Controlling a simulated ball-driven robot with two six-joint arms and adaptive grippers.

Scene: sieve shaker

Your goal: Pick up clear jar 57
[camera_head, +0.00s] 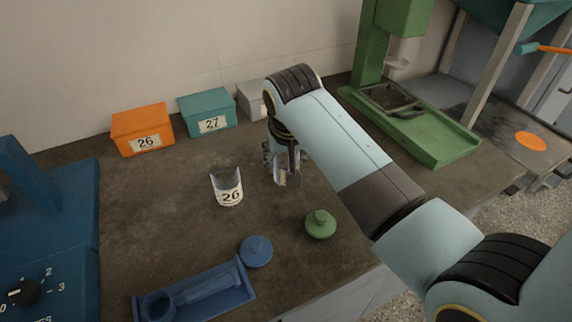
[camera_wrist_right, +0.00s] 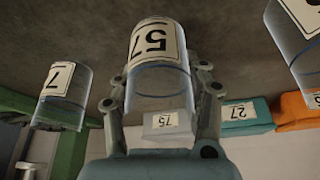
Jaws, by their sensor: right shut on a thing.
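Clear jar 57 (camera_wrist_right: 158,85), a see-through cylinder with a white number label, is between the fingers of my right gripper (camera_wrist_right: 160,92) in the right wrist view. The fingers are shut on its sides. In the head view the jar (camera_head: 289,176) is partly covered by my right gripper (camera_head: 283,160), which points down at the table. Whether the jar's base touches the table is hard to tell. My left gripper is not in view.
Clear jar 26 (camera_head: 228,189) stands left of my right gripper. A jar labelled 7 (camera_wrist_right: 62,95) shows in the wrist view. Orange (camera_head: 142,130), teal (camera_head: 207,112) and grey (camera_head: 252,98) boxes line the wall. Green (camera_head: 320,224) and blue (camera_head: 256,251) lids and a blue tray (camera_head: 240,289) lie nearer.

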